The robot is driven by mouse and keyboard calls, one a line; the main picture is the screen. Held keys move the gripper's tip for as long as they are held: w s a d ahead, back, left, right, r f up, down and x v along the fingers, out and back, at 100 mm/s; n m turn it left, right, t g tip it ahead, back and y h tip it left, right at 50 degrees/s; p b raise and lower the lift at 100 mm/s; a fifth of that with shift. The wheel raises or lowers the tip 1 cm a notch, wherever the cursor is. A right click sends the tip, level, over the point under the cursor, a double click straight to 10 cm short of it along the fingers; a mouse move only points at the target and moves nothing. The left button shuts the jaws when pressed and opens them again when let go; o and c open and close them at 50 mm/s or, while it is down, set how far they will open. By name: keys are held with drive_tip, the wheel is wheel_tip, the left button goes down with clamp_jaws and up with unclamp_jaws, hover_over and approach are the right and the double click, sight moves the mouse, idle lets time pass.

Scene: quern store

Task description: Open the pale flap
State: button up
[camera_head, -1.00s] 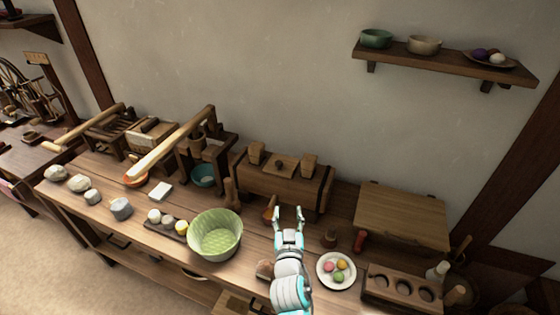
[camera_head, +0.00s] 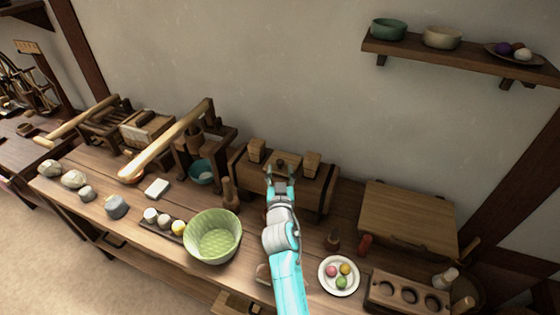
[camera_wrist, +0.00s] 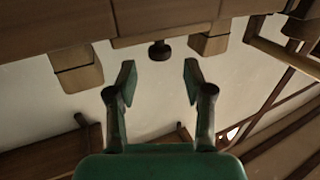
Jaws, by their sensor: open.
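A brown wooden chest (camera_head: 308,192) stands at the back of the bench. A paler flap-like panel (camera_head: 291,158) with a dark knob is on its top, between two upright wooden blocks. My gripper (camera_head: 281,176) is open and empty in front of the chest, its two fingers apart and pointing at the panel. In the wrist view the picture is upside down; the dark knob (camera_wrist: 160,51) lies beyond and between the fingertips (camera_wrist: 158,78), apart from both. The panel looks closed. My fingers partly hide the knob and panel in the head view.
Wooden blocks (camera_head: 257,149) and (camera_head: 312,164) flank the knob. A green basket (camera_head: 213,236), a plate of coloured balls (camera_head: 339,276), a slanted wooden lid (camera_head: 409,219) and a holed rack (camera_head: 410,294) stand around. A press with a long beam (camera_head: 165,142) is left.

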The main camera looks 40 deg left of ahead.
sight(280, 164)
drive_tip(key=shift+x, duration=2.55)
clamp_jaws()
